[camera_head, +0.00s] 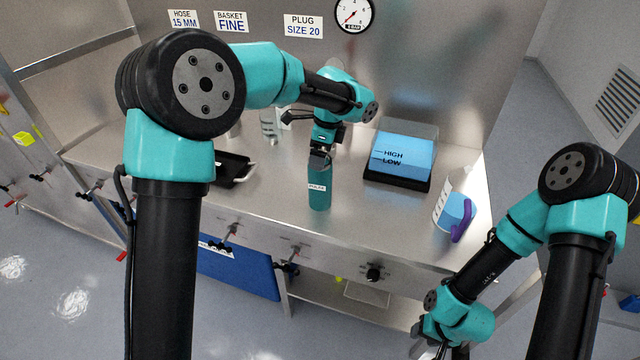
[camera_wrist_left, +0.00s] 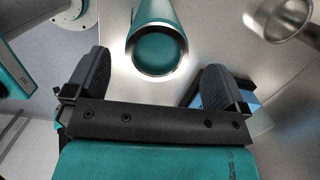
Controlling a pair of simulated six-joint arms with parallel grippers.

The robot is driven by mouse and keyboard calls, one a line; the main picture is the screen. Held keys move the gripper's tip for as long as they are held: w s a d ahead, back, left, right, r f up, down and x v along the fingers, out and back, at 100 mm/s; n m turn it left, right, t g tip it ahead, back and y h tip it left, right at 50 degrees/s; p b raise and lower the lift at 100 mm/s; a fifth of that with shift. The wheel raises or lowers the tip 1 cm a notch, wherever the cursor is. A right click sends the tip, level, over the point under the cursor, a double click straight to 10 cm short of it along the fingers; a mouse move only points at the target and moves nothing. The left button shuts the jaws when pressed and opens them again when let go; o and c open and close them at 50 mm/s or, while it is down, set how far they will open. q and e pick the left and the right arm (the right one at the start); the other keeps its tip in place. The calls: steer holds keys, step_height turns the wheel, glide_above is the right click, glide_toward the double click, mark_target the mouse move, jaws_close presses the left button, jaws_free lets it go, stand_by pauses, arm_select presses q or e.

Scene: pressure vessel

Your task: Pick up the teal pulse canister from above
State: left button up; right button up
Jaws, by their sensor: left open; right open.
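The teal pulse canister (camera_head: 320,194) stands upright near the front of the steel bench, with a white label on its side. My left gripper (camera_head: 321,157) is directly above its top in the head view, pointing down. In the left wrist view the canister (camera_wrist_left: 158,50) shows its round open-looking rim and teal inside, ahead of and between the two black fingers of my left gripper (camera_wrist_left: 156,66). The fingers are apart with nothing between them. Whether they overlap the rim in height I cannot tell. My right gripper (camera_head: 438,349) is low at the bottom edge, partly cut off, away from the bench top.
A black tray (camera_head: 232,170) lies left of the canister. A blue HIGH/LOW block (camera_head: 402,152) on a black base stands right. A jug with blue contents and purple handle (camera_head: 454,212) stands near the right edge. Valves line the front.

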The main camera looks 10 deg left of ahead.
arm_select(q)
steer(key=f, duration=0.5)
steer(key=shift+s+a, duration=0.15)
steer(key=shift+a, duration=0.1)
steer(key=c, duration=1.7)
steer(key=shift+d+r, duration=0.1)
steer(key=shift+r, duration=1.8)
steer(key=s+d, duration=0.1)
steer(key=s, duration=0.9)
steer(key=s+d+r, duration=0.1)
steer(key=s, duration=0.4)
steer(key=shift+s+d+r, duration=0.1)
steer(key=shift+s+d, duration=0.25)
